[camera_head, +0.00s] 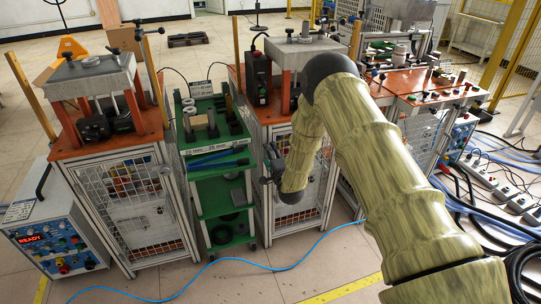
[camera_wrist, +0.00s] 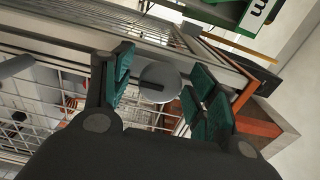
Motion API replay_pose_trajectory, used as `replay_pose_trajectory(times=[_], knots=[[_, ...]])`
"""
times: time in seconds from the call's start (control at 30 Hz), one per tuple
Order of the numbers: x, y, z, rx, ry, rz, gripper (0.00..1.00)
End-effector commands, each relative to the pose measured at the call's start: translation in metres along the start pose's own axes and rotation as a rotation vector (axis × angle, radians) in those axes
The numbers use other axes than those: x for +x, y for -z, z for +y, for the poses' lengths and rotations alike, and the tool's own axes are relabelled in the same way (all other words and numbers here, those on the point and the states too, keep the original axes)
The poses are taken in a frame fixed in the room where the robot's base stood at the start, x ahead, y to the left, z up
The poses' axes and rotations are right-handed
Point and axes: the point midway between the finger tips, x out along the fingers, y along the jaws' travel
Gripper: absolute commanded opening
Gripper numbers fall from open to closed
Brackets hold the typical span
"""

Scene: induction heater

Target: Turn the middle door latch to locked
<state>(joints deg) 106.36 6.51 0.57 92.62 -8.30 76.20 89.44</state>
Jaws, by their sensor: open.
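The middle door latch (camera_wrist: 160,78) is a round grey knob with a dark slot, on the frame of the mesh door (camera_wrist: 60,100) in the wrist view. My gripper (camera_wrist: 163,86) is open, with its green-padded fingers on either side of the latch. Whether a pad touches the knob I cannot tell. In the head view my gripper (camera_head: 271,162) is at the left edge of the middle cabinet's door (camera_head: 312,178). The latch is hidden there behind my gripper and arm.
A green cart (camera_head: 222,187) stands close on the left of the middle cabinet. Beyond it are the left cabinet (camera_head: 135,215) and a control box reading READY (camera_head: 55,235). A blue hose (camera_head: 290,243) crosses the floor. Cables and a power strip (camera_head: 500,188) lie at right.

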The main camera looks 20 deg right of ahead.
Motion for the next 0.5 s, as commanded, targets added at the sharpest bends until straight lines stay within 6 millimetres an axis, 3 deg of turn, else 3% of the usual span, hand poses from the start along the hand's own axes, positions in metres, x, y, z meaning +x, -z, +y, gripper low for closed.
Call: replay_pose_trajectory(times=[0.27, 0.5], knots=[[0.0006, 0.0002, 0.0002, 0.000, 0.000, 0.000, 0.56], [0.0005, 0.0004, 0.0003, 0.000, -0.001, 0.000, 0.12]])
